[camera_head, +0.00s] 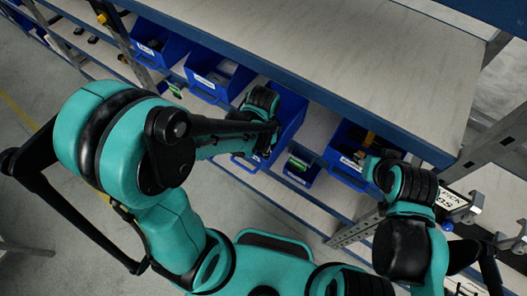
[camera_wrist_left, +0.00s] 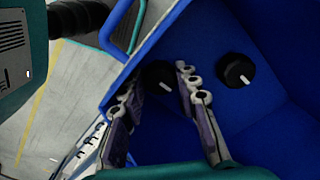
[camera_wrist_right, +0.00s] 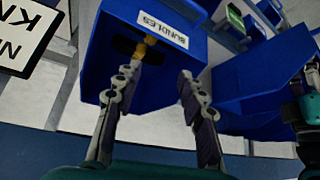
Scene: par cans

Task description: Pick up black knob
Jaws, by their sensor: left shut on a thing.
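In the left wrist view, a black knob (camera_wrist_left: 160,76) with a white mark sits between the fingertips of my left gripper (camera_wrist_left: 158,75), which is shut on it inside a blue bin (camera_wrist_left: 270,130). A second black knob (camera_wrist_left: 238,72) lies in the same bin, to the right of the right finger. In the head view, the left hand reaches into this blue bin (camera_head: 291,112), and the arm hides the knobs. In the right wrist view, my right gripper (camera_wrist_right: 160,72) is open and empty in front of a blue bin labelled BUNDLES (camera_wrist_right: 165,88).
The bins stand under a wide grey shelf board (camera_head: 330,50) with a blue edge. A small blue bin with a green item (camera_head: 298,165) is between the two hands. A metal rack post (camera_head: 490,150) stands at the right. Grey floor is open at the left.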

